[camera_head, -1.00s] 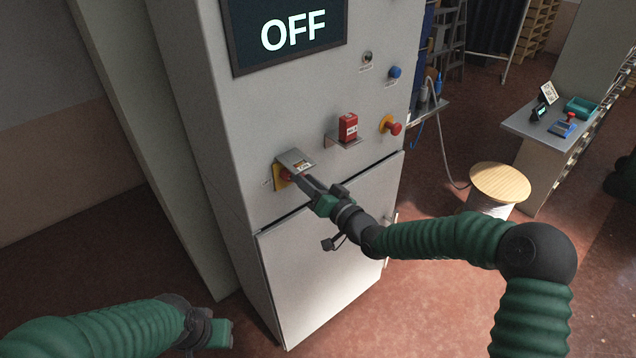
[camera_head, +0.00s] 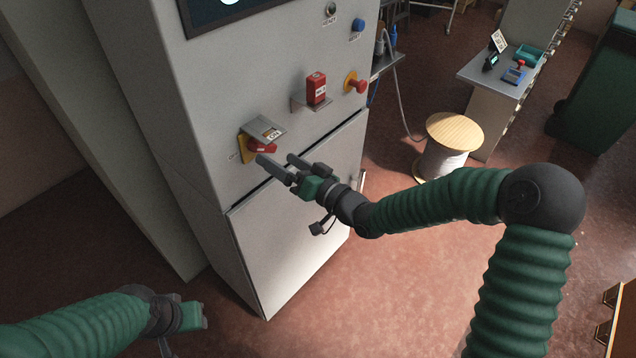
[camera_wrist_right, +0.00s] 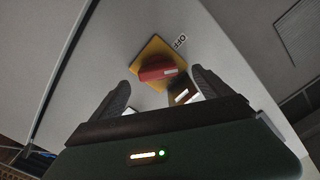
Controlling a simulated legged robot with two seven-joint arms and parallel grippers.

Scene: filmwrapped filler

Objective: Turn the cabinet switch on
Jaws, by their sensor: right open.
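The cabinet switch is a red handle (camera_head: 262,146) on a yellow plate (camera_head: 245,149), low on the grey cabinet (camera_head: 205,120). A small grey ledge (camera_head: 265,130) marked ON juts out above it. In the right wrist view, the red handle (camera_wrist_right: 158,73) lies across the yellow plate (camera_wrist_right: 150,50), beside an OFF label (camera_wrist_right: 181,41). My right gripper (camera_head: 277,159) is open and empty, just in front of and below the handle. In its wrist view the fingers (camera_wrist_right: 160,82) stand either side of the handle; contact is not visible. My left gripper (camera_head: 198,316) hangs low at left, away from the cabinet; its jaws are unclear.
A red padlock-like block (camera_head: 316,88) on a ledge and a red button (camera_head: 360,87) sit right of the switch. Blue (camera_head: 358,25) and dark (camera_head: 330,9) buttons are above. The display (camera_head: 225,10) is mostly cut off. A wood-topped spool (camera_head: 452,133) stands right; floor between is clear.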

